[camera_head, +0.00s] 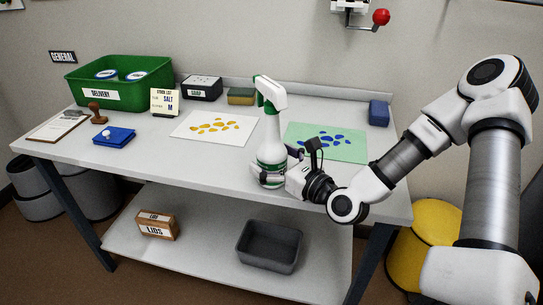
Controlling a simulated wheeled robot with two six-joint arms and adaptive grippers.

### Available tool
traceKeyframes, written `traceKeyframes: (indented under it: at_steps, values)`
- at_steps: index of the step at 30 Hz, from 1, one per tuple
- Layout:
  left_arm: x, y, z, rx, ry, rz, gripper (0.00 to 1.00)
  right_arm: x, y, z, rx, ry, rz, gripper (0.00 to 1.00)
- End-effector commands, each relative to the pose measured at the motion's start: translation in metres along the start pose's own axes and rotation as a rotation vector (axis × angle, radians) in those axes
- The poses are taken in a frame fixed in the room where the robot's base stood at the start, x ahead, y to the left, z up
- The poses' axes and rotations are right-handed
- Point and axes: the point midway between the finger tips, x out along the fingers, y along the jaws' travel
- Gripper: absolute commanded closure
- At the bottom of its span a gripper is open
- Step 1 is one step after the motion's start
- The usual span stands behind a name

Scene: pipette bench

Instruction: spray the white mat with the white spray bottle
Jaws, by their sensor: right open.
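The white spray bottle (270,135) stands upright near the front edge of the bench, with a green band on its body and a green trigger part at its head. The white mat (188,136), with yellow-orange spots, lies flat to the left of the bottle. My right gripper (276,172) is open at the bottle's lower body, its fingers close around or beside it; I cannot tell whether they touch. My left gripper is not in view.
A green mat (356,153) with blue spots lies behind my right gripper. A green delivery bin (119,94), a stock card (164,102), a black soap box (202,89), a sponge (241,96) and a blue block (379,113) stand along the back. A clipboard (55,127), stamp (97,114) and blue pad (114,137) are left.

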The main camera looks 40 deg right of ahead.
Motion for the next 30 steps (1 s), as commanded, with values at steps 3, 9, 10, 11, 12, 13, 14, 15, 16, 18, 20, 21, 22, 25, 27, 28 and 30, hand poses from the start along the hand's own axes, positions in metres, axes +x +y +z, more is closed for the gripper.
traceKeyframes:
  at_steps: [3, 9, 10, 11, 12, 13, 14, 15, 16, 18, 20, 21, 22, 25, 27, 28, 30]
  values:
    - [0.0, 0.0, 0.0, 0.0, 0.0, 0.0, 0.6, 0.0, 0.0, 0.006, 0.001, -0.003, -0.001, 0.0]
    - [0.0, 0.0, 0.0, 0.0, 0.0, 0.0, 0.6, 0.0, -0.001, 0.04, 0.002, -0.011, -0.002, 0.0]
    - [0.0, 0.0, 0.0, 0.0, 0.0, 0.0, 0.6, 0.0, -0.001, 0.046, 0.001, -0.01, -0.002, 0.0]
    - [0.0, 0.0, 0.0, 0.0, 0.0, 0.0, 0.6, 0.0, 0.0, 0.053, 0.001, -0.011, 0.0, 0.0]
    - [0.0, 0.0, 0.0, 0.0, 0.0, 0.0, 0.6, 0.0, 0.0, 0.062, 0.0, -0.011, 0.0, 0.0]
    - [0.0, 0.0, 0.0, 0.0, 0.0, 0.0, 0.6, 0.0, 0.0, 0.068, 0.0, -0.011, -0.001, 0.0]
    - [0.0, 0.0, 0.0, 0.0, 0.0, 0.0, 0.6, 0.0, 0.0, 0.074, 0.001, -0.009, 0.0, 0.0]
    - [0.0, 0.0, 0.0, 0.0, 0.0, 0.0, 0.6, 0.0, 0.0, 0.081, 0.001, -0.009, 0.0, 0.0]
    - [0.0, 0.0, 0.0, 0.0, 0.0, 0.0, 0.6, 0.0, 0.0, 0.086, -0.001, -0.008, 0.001, 0.0]
    - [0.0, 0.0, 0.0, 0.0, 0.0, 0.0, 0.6, 0.0, 0.0, 0.095, -0.001, -0.006, 0.0, 0.0]
    - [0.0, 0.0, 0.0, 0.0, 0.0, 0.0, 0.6, 0.0, 0.0, 0.099, -0.001, -0.005, 0.0, 0.0]
    - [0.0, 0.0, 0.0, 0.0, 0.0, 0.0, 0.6, 0.0, 0.0, 0.1, -0.001, -0.004, 0.0, 0.0]
    - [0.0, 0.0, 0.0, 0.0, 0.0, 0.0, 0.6, 0.0, 0.0, 0.101, -0.001, -0.003, 0.0, 0.0]
    - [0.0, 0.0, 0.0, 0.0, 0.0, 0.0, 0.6, 0.0, 0.0, 0.101, 0.0, -0.002, 0.0, 0.0]
    - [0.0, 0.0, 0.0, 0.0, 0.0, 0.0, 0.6, 0.0, 0.0, 0.101, 0.0, -0.002, 0.0, 0.0]
    - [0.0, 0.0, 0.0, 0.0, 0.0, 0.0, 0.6, 0.0, 0.0, 0.101, 0.0, -0.002, 0.0, 0.0]
    - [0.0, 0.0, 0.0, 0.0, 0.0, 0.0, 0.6, 0.0, 0.0, 0.101, 0.0, -0.002, 0.0, 0.0]
